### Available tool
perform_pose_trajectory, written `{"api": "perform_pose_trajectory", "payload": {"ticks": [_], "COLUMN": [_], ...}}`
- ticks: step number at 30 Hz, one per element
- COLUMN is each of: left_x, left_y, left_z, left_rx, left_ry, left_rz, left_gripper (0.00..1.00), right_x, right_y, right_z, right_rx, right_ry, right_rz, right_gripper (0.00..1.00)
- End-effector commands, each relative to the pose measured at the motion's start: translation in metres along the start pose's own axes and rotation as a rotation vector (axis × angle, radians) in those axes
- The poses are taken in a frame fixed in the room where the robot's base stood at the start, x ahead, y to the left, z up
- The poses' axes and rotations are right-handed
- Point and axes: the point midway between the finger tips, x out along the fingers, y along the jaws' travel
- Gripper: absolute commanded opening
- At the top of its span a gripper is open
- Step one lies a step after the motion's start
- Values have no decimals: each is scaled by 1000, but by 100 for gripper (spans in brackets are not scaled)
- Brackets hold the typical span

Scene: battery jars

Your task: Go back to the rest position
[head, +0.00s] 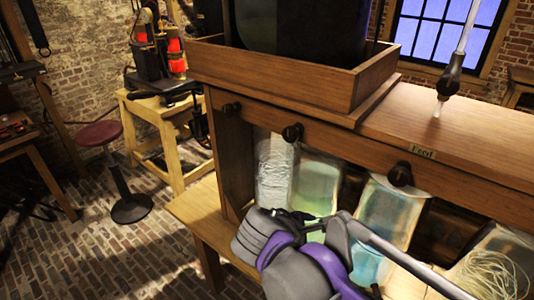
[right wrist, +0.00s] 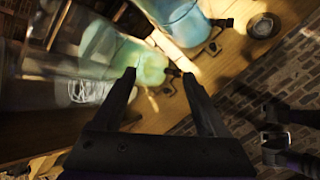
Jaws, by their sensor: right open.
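My right gripper (head: 308,222) is at the lower middle of the head view, in front of the row of glass battery jars. In the right wrist view its two dark fingers (right wrist: 158,82) are spread apart with nothing between them. Past the fingertips is a jar with pale green liquid (right wrist: 150,66). The green jar (head: 316,185) shows behind the gripper in the head view, its lower part hidden by the gripper. My left gripper is not in view.
The wooden cabinet (head: 460,180) holds several jars, including a blue one (head: 383,212). A wooden tray (head: 280,88) with a dark vessel stands on top. A rod with a dark handle (head: 449,78) hangs at right. A stool (head: 100,134) stands left; the brick floor between is clear.

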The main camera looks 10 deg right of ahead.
Motion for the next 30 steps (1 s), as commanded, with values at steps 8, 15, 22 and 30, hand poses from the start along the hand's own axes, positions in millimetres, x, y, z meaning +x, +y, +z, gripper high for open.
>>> {"api": "perform_pose_trajectory", "payload": {"ticks": [8, 15, 22, 30], "left_x": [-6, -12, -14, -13], "left_y": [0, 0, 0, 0], "left_z": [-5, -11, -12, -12], "left_rx": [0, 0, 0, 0], "left_ry": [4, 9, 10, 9], "left_rz": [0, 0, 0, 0], "left_gripper": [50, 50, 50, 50], "right_x": [33, 49, 50, 50], "right_y": [-84, -168, -186, -185], "right_z": [-4, -31, -41, -41], "right_rx": [470, 1182, 1416, 1412], "right_ry": [180, 370, 422, 421], "right_rz": [-194, -465, -557, -557], "right_gripper": [75, 75, 75, 50]}}
